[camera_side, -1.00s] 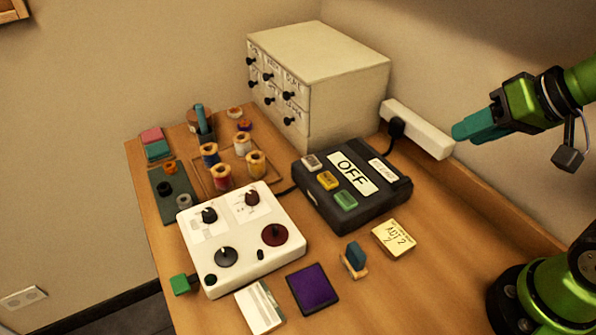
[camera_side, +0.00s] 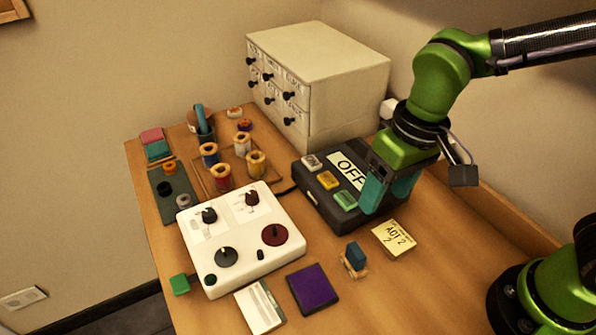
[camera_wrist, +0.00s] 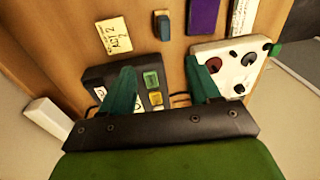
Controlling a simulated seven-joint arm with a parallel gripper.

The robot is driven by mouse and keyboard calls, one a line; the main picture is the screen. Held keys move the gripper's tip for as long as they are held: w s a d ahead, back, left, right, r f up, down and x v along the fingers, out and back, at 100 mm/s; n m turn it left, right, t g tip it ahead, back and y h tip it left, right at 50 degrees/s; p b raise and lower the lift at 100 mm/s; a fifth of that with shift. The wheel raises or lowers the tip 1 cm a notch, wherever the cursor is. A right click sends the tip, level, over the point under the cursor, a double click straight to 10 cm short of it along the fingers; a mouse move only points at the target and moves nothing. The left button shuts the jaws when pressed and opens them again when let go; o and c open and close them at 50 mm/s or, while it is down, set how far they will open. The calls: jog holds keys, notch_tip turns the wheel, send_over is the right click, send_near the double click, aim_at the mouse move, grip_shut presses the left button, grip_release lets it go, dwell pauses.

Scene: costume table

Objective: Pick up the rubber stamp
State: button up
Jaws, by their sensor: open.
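The rubber stamp (camera_side: 355,260), with a blue upright handle on a small wooden base, stands on the table near the front edge. It shows at the top middle of the wrist view (camera_wrist: 163,26). My gripper (camera_side: 385,203) points down over the right front part of the black box labelled OFF, behind and above the stamp, apart from it. Its teal fingers are open and empty, and the gap between them (camera_wrist: 160,75) shows the box's buttons in the wrist view.
A yellow ACT 2 card (camera_side: 393,239) lies right of the stamp and a purple pad (camera_side: 313,289) left of it. The white control box (camera_side: 240,238), black OFF box (camera_side: 315,199), thread spools (camera_side: 221,177) and drawer cabinet (camera_side: 345,85) stand farther back. Bare table lies to the right.

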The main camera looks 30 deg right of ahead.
aim_at(357, 250)
jog(key=shift+m+g+h, duration=0.4)
jog(key=shift+m+h, duration=0.3)
jog(key=f, duration=0.4)
jog(key=a+f, duration=0.1)
jog(key=f, duration=0.3)
jog(key=a+f, duration=0.1)
jog(key=f, duration=0.3)
jog(key=shift+w+a+f, duration=0.15)
jog(key=shift+w+a, duration=0.05)
jog(key=shift+w, duration=0.05)
jog(key=f, duration=0.5)
jog(key=shift+a, duration=0.25)
